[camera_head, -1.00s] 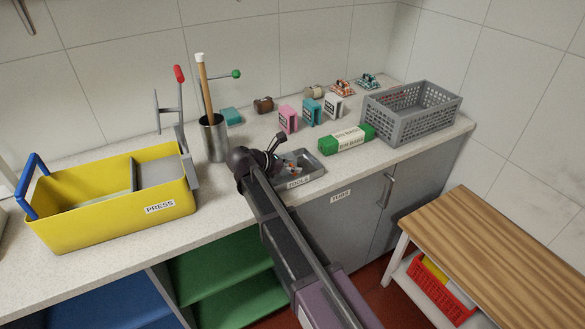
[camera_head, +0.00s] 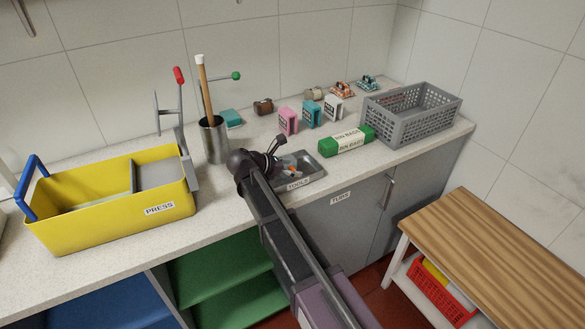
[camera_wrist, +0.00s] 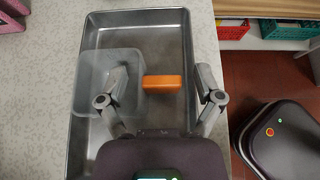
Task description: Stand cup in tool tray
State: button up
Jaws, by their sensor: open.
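The grey metal tool tray (camera_head: 313,172) sits at the counter's front edge, and fills the middle of the wrist view (camera_wrist: 175,25). A clear, squarish vessel (camera_wrist: 95,68), which looks like the cup, is at the tray's left side in the wrist view. It appears upright, but I cannot tell exactly how its base rests. My gripper (camera_wrist: 163,75) is over the tray with its fingers spread. The left finger overlaps the clear vessel's outline; contact is unclear. An orange block (camera_wrist: 165,82) lies in the tray between the fingertips in that view. In the head view, my gripper (camera_head: 272,148) partly hides the tray.
A metal holder (camera_head: 214,143) with a wooden-handled tool stands left of my gripper, beside the yellow press bucket (camera_head: 110,210). A green bin-bag roll (camera_head: 347,138) and grey basket (camera_head: 410,118) are on the right. Small boxes (camera_head: 312,112) stand behind. A wooden bench (camera_head: 490,245) is lower right.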

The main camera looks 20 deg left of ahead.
jog(key=shift+s+a+r+p, duration=0.25)
jog(key=shift+s+r+p, duration=0.05)
jog(key=shift+r+p, duration=0.1)
jog(key=shift+p+v, duration=1.4)
jog(key=shift+v, duration=1.85)
jog(key=shift+f, duration=0.15)
jog(key=w+d+f+m+g, duration=0.15)
jog(key=d+m, duration=0.25)
jog(key=d, duration=0.4)
jog(key=d+f+m+g+y, duration=0.1)
jog(key=d+f+m+g, duration=0.25)
jog(key=d, duration=0.55)
jog(key=d+f+m+g, duration=0.1)
jog(key=d+m, duration=0.3)
jog(key=d, duration=0.4)
jog(key=s+d+f+m+g+y, duration=0.1)
jog(key=s+d+m+y, duration=0.2)
jog(key=s+d+m, duration=0.2)
jog(key=s+d+f+m+g+y, duration=0.2)
jog(key=s+d+m, duration=0.3)
jog(key=d+m, duration=0.6)
jog(key=d+y, duration=0.1)
jog(key=d, duration=0.6)
jog(key=shift+s+f+m+y, duration=0.15)
jog(key=shift+f+m+y, duration=0.15)
jog(key=shift+m, duration=0.05)
